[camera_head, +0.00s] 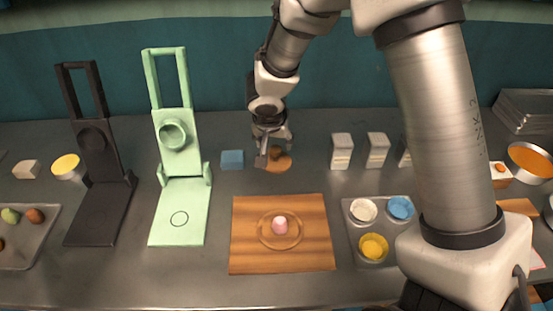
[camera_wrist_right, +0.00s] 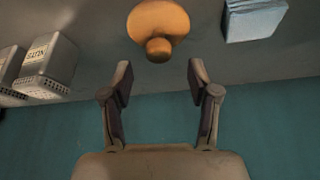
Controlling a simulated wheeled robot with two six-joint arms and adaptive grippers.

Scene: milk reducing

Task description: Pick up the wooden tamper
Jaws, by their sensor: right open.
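The wooden tamper (camera_head: 284,162) stands on the grey counter behind the wooden board, partly hidden by my right gripper in the head view. In the right wrist view the tamper (camera_wrist_right: 158,22) shows a round orange-brown base with a knob on top. My right gripper (camera_head: 268,157) is open, over the tamper in the head view. In the wrist view its two fingers (camera_wrist_right: 160,82) are spread apart, with the tamper ahead of the tips and nothing between them. My left gripper is not in view.
A blue block (camera_head: 232,159) is close left of the tamper, and white boxes (camera_head: 341,151) stand to its right. A wooden board (camera_head: 252,262) with a pink piece (camera_head: 279,225) lies in front. Green (camera_head: 163,231) and black (camera_head: 83,228) stands are at left. A tray (camera_head: 350,240) holds coloured bowls.

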